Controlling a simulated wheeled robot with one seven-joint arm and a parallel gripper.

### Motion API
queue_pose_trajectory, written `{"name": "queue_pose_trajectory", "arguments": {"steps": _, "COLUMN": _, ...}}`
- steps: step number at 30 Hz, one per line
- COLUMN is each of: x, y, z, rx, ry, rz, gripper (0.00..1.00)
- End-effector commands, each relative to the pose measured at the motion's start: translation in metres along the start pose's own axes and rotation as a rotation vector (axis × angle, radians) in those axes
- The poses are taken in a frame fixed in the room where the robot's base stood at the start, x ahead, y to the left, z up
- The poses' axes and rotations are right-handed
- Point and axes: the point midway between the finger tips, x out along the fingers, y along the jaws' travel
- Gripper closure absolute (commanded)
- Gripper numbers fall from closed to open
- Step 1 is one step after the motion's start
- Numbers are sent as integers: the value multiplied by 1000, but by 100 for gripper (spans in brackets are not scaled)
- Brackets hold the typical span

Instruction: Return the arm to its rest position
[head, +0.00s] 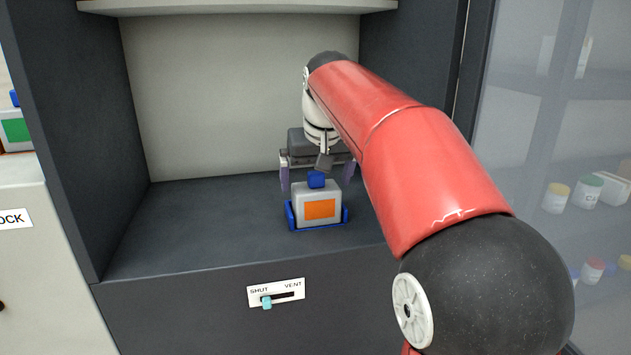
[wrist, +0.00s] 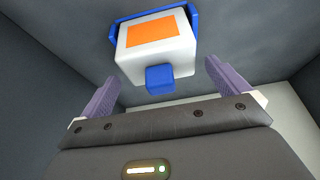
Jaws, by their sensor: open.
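My gripper (head: 317,178) is inside the dark cabinet compartment at the end of my red arm. In the wrist view its two purple fingers (wrist: 160,88) stand wide apart with nothing between them. A white box with an orange label and a blue knob (head: 318,206) sits in a blue holder (head: 290,216) on the compartment floor, just in front of and below the gripper in the head view. In the wrist view the box (wrist: 153,62) is beyond the fingertips, its blue knob pointing toward the gap. The fingers appear apart from it.
The compartment has side walls, a back wall (head: 220,90) and a shelf (head: 240,5) above. A SHUT/VENT slider (head: 276,293) on the front stands near SHUT. A glass door (head: 540,130) is at right, with jars behind it. A green-labelled box (head: 15,130) stands at far left.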

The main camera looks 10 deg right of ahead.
Motion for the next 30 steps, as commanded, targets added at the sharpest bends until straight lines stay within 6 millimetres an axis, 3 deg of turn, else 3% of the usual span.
{"name": "queue_pose_trajectory", "arguments": {"steps": 1, "x": -14, "y": 0, "z": -2, "rx": 0, "ry": 3, "rz": 0, "gripper": 0}}
{"name": "queue_pose_trajectory", "arguments": {"steps": 6, "x": -40, "y": 0, "z": -2, "rx": 0, "ry": 3, "rz": 0, "gripper": 0}}
{"name": "queue_pose_trajectory", "arguments": {"steps": 11, "x": -54, "y": 0, "z": 1, "rx": 1, "ry": 1, "rz": 0, "gripper": 0}}
{"name": "queue_pose_trajectory", "arguments": {"steps": 14, "x": -66, "y": 1, "z": 14, "rx": 2, "ry": 8, "rz": -3, "gripper": 0}}
{"name": "queue_pose_trajectory", "arguments": {"steps": 17, "x": -82, "y": 3, "z": 41, "rx": 5, "ry": 19, "rz": -8, "gripper": 0}}
{"name": "queue_pose_trajectory", "arguments": {"steps": 21, "x": -98, "y": 3, "z": 98, "rx": 6, "ry": 43, "rz": -13, "gripper": 0}}
{"name": "queue_pose_trajectory", "arguments": {"steps": 26, "x": -97, "y": 2, "z": 171, "rx": 5, "ry": 68, "rz": -11, "gripper": 0}}
{"name": "queue_pose_trajectory", "arguments": {"steps": 30, "x": -86, "y": 0, "z": 226, "rx": 1, "ry": 86, "rz": -5, "gripper": 0}}
